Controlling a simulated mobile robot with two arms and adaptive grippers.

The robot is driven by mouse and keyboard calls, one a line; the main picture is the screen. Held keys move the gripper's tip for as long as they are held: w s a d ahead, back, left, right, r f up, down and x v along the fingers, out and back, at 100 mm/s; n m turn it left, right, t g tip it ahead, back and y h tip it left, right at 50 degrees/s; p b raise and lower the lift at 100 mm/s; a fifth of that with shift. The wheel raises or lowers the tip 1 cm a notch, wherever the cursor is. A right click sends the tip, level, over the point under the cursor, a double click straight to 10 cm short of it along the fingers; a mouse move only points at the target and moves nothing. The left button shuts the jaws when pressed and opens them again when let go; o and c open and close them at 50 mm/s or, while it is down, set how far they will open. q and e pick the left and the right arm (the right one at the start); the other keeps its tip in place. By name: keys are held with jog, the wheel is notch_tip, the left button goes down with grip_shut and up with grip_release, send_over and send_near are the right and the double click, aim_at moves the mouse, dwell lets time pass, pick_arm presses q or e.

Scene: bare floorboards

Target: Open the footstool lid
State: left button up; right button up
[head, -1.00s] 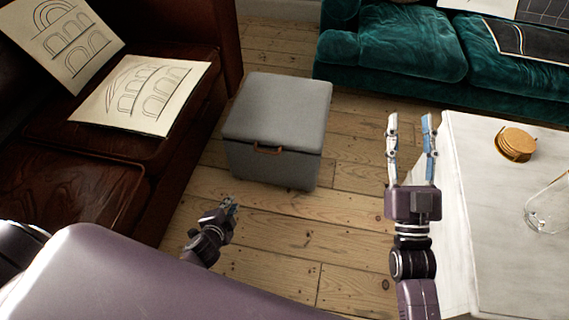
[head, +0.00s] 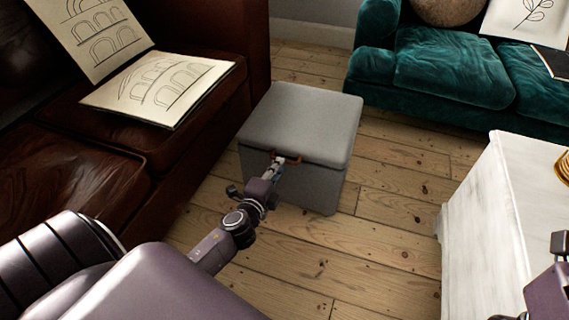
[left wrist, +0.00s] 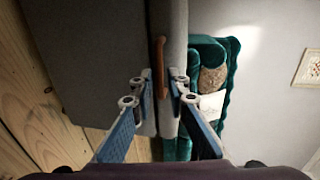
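The grey footstool (head: 295,120) stands on the floorboards in the head view, its lid closed flat. A brown handle (head: 292,159) sticks out at the front edge of the lid. My left gripper (head: 279,167) is at this handle. In the left wrist view the left gripper (left wrist: 162,80) is open, with its fingertips on either side of the handle (left wrist: 161,50). I cannot tell if they touch it. My right gripper (head: 560,244) is cut off at the right edge of the head view, and its opening cannot be made out.
A brown leather sofa (head: 200,130) with drawings on it stands close on the left of the footstool. A green velvet sofa (head: 450,65) is behind on the right. A white table (head: 485,215) stands at the right. Bare floor (head: 385,225) lies between footstool and table.

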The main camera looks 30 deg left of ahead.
pick_arm(q)
jog(key=shift+b+x, duration=0.55)
jog(key=shift+x, duration=1.75)
jog(key=shift+f, duration=0.1)
jog(key=shift+s, duration=0.1)
grip_shut()
jog(key=shift+r+p, duration=0.2)
jog(key=shift+p, duration=0.1)
